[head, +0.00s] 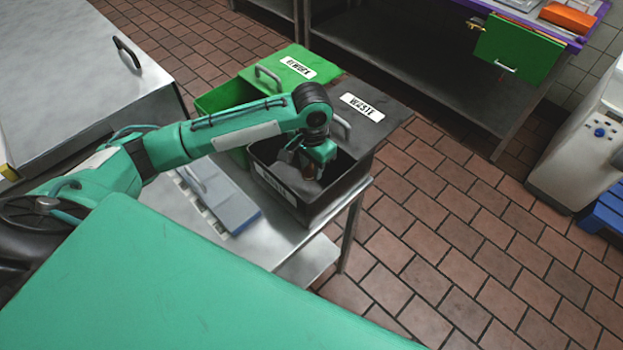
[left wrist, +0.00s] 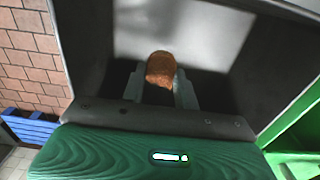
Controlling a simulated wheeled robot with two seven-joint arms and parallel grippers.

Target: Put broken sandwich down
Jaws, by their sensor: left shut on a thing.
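My left gripper (head: 310,163) is in the mouth of the black bin labelled WASTE (head: 320,208), pointing down. In the left wrist view, its two pale fingers (left wrist: 160,86) are shut on a brown piece of sandwich (left wrist: 160,68). The dark walls of the bin surround the piece there, and I cannot tell whether it touches the bottom. In the head view the piece is mostly hidden by the gripper and the bin wall. My right gripper is not in view.
A green bin (head: 215,98) with a REWORK lid stands next to the black bin, whose dark lid (head: 375,118) lies behind it. A grey-blue tray (head: 225,200) lies on the steel table (head: 285,238). Open tiled floor (head: 450,230) is to the right.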

